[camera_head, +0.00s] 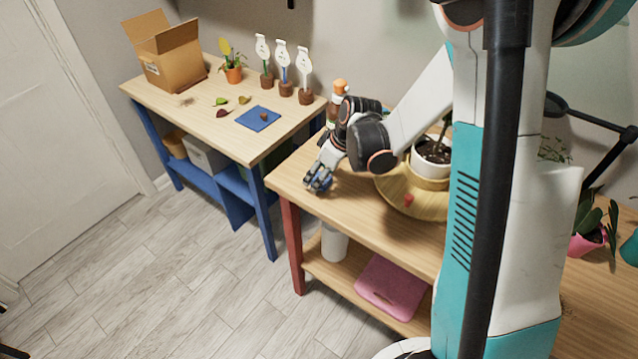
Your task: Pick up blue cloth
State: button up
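My gripper (319,178) is low over the left end of the right wooden table (345,212), fingers pointing down. Something blue (317,184) shows at and between its fingertips, close to the tabletop. It may be a bunched blue cloth, but it is too small to tell, and I cannot tell whether the fingers are closed on it.
The left table also holds a cardboard box (171,58), a potted plant (233,70), several small pots with white tags and some loose leaves. Behind my gripper stands an orange-capped bottle (338,92). A potted plant (431,158) on a round wooden tray (400,198) is close right.

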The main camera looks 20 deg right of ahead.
jog(key=shift+w+f, duration=0.15)
jog(key=shift+f, duration=0.2)
jog(key=shift+r, duration=0.1)
jog(key=c, duration=1)
jog(key=shift+o, duration=0.2)
notch_tip(320, 180, up, 20)
jog(key=p, duration=0.6)
jog(key=shift+c, duration=0.4)
